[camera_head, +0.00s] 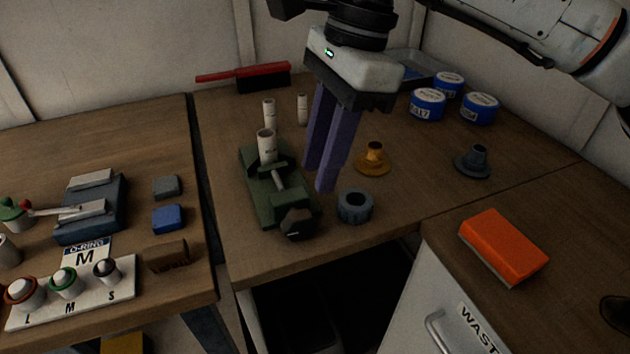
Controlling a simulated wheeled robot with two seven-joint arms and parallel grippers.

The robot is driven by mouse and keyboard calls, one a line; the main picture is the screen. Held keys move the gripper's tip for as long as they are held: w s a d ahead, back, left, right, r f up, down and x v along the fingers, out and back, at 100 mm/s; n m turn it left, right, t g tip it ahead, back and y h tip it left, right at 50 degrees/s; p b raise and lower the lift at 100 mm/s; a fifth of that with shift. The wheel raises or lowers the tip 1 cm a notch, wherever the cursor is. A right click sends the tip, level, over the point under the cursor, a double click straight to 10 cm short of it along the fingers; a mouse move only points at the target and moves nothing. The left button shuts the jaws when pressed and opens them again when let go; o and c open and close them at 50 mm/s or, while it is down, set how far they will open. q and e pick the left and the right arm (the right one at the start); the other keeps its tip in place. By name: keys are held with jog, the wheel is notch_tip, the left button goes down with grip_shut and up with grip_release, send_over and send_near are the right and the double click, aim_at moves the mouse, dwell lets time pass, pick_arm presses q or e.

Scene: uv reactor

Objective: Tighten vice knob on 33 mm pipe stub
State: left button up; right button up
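The green vice (259,196) stands on the middle table. Its dark faceted knob (297,223) faces the front edge, at the end of the screw. A white pipe stub (266,146) stands upright at the vice jaws; its lower end is hidden, and I cannot tell how firmly it is clamped. My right gripper (320,179) points down, to the right of the vice and above and behind the knob. Its two purple fingers are apart with nothing between them, and it does not touch the knob. My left gripper is not in view.
Two more white stubs (269,112) (302,109) stand behind the vice. A grey ring (355,206) lies right of the knob, with an orange flanged part (375,158) behind it. Blue-and-white tins (428,105) stand at the back right. An orange block (503,246) lies front right.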

aim_at(297, 215)
jog(key=shift+r, duration=0.25)
